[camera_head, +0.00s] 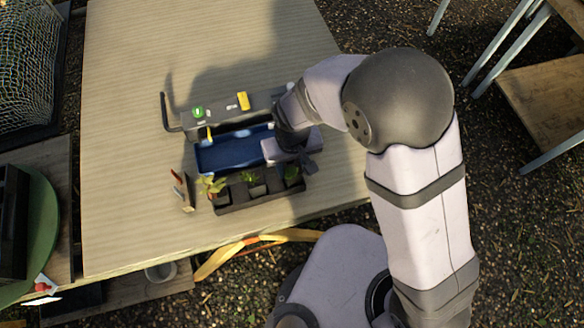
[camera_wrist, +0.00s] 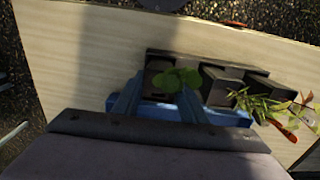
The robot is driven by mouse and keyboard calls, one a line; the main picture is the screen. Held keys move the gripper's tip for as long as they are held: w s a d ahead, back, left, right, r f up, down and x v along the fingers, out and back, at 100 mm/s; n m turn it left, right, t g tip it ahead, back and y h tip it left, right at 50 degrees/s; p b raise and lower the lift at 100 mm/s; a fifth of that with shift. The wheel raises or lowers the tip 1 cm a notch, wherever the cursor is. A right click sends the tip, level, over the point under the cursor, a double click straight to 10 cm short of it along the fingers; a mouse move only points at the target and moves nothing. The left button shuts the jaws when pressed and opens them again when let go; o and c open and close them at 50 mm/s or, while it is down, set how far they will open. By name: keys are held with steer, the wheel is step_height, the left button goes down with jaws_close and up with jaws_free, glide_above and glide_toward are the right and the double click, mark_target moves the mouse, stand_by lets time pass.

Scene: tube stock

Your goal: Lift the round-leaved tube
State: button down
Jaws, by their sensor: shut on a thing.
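The round-leaved tube shows its broad green leaves (camera_wrist: 177,79) in the wrist view, between the two fingers of my gripper (camera_wrist: 156,92). My gripper is shut on this tube; its dark body is mostly hidden by the leaves and fingers. The tube is at the end of the dark rack (camera_wrist: 190,59), at the left in the wrist view. I cannot tell whether its base is clear of the rack. In the head view, my gripper (camera_head: 295,158) is over the right end of the rack (camera_head: 262,200), partly hidden by my wrist.
A narrow-leaved plant (camera_head: 214,185) stands at the rack's left end, another small plant (camera_head: 249,176) in its middle. Behind them are a blue tray (camera_head: 228,155) and a grey block (camera_head: 220,120) with small items. Small labels (camera_head: 183,192) stand left. The table's far part (camera_head: 200,40) is clear.

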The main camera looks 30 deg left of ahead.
step_height(320, 180, up, 10)
steer(key=shift+a+f+b, duration=0.1)
steer(key=shift+f+b, duration=0.05)
steer(key=shift+b, duration=0.65)
